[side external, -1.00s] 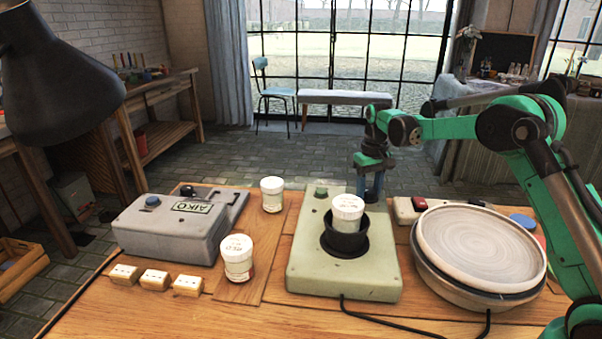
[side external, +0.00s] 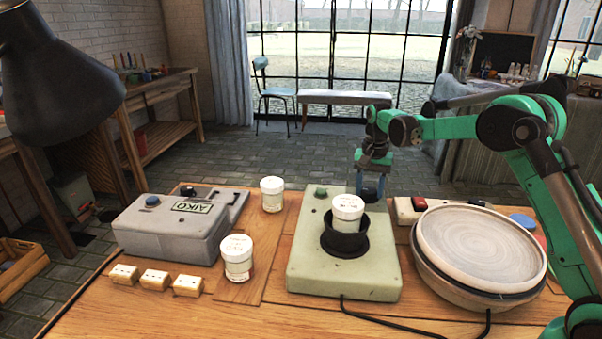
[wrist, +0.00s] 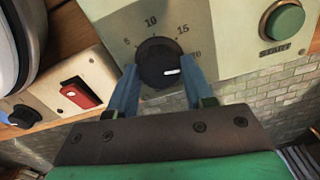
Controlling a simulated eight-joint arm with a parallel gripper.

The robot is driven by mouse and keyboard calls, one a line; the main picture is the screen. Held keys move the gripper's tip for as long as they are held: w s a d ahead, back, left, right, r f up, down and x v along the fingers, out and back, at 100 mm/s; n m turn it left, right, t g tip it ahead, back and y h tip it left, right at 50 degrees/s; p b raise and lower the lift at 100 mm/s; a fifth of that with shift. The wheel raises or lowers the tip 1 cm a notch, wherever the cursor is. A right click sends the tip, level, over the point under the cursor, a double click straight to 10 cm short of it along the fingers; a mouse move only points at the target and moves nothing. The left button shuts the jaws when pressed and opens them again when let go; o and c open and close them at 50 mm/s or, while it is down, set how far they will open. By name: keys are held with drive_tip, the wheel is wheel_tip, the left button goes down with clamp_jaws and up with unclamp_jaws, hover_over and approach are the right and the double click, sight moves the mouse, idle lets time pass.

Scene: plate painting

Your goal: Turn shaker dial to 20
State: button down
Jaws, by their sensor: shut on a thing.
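The shaker (side external: 305,265) is a pale green box with a black cup holder (side external: 347,243) holding a white-lidded jar (side external: 347,207). Its black round dial (wrist: 157,60) shows in the wrist view, with 5, 10 and 15 printed around it and a last number partly covered by a finger. The dial's white mark is on its right side, toward that last number; I cannot tell if it lines up exactly. My gripper (wrist: 165,88) is shut on the dial, a blue finger on each side. It also shows at the shaker's far edge in the side view (side external: 370,189).
A green button (wrist: 285,22) is on the shaker's face. A box with a red switch (wrist: 78,95) stands beside it. A round turntable (side external: 480,250) is at right. Two jars (side external: 237,258) and the grey AIKO device (side external: 165,235) are at left.

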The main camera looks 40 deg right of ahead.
sight(370, 189)
idle(0.4)
drive_tip(key=shift+c, duration=1.7)
unclamp_jaws()
drive_tip(key=shift+r, duration=0.1)
drive_tip(key=shift+r, duration=2.75)
